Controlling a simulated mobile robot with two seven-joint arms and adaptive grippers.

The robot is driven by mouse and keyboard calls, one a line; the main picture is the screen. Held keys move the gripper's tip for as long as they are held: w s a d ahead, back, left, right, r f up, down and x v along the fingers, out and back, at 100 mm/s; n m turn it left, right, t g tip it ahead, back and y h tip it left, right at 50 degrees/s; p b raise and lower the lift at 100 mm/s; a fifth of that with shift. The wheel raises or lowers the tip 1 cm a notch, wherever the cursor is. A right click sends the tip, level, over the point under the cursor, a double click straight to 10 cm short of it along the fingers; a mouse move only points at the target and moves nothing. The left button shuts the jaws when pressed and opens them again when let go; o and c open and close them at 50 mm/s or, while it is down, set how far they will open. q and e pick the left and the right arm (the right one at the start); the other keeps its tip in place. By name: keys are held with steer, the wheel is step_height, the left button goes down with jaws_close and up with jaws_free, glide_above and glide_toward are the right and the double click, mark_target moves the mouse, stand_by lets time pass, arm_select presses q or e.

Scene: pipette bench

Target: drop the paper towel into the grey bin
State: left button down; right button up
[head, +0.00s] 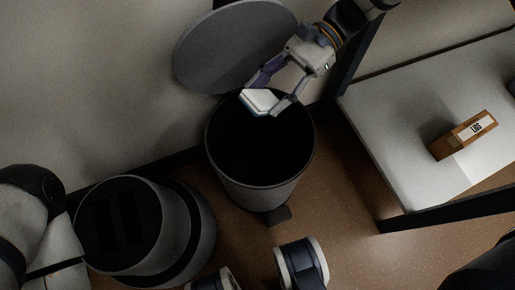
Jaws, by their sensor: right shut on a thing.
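The grey bin (270,192) stands on the floor in the middle of the head view, with its round lid (225,50) tipped up at the back. The inside of the bin is dark and its contents cannot be made out. My right gripper (271,97) comes in from the top right and is shut on the paper towel (259,101), a small white folded piece. The towel shows over the back part of the bin's opening, near the rim. I cannot tell its exact height above the rim. My left gripper is not in view.
A light table (387,132) stands to the right with a brown labelled box (464,135) on it. A wall runs behind the bin. Brown floor (345,240) is clear between the bin and the table.

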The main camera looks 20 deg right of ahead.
step_height(320, 180, down, 5)
steer(key=shift+r+b, duration=0.1)
steer(key=shift+b, duration=1.1)
steer(key=shift+r, duration=0.1)
steer(key=o, duration=1.3)
step_height(320, 180, up, 10)
steer(key=shift+r, duration=0.1)
